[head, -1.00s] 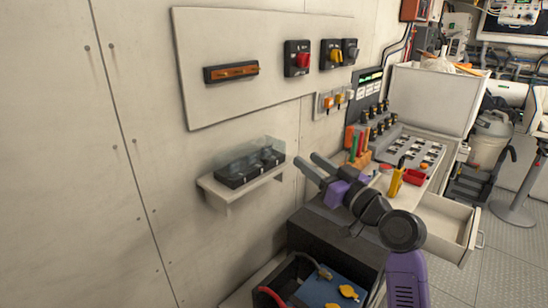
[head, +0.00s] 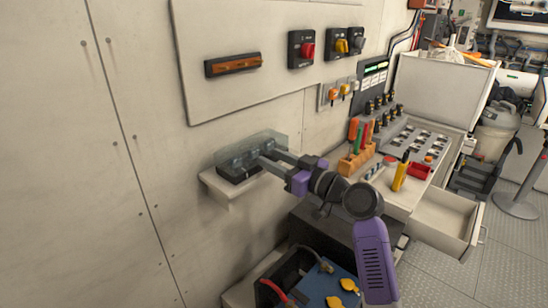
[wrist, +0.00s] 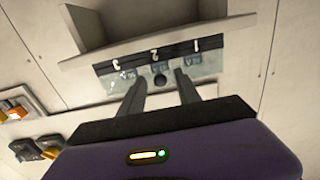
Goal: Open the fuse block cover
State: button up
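The fuse block (head: 235,172) is a dark block on a small wall shelf in the head view. Its clear cover (head: 235,153) lies over it and looks shut. In the wrist view the picture is turned over, and the block's face (wrist: 108,70) shows the numbers 1, 2 and 3. A small dark round knob (wrist: 160,81) sits near the middle. My gripper (head: 263,157) is at the front right of the cover with its fingers apart. In the wrist view my fingers (wrist: 159,78) stand either side of the knob; whether they touch it I cannot tell.
The shelf (head: 225,192) juts from the wall beneath the block. Switches (head: 302,49) are on the panel above. A battery box (head: 325,285) is below, and a tool-covered bench with an open drawer (head: 445,220) is to the right.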

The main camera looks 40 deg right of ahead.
jog(key=shift+w, duration=0.1)
grip_shut()
dwell(1.4)
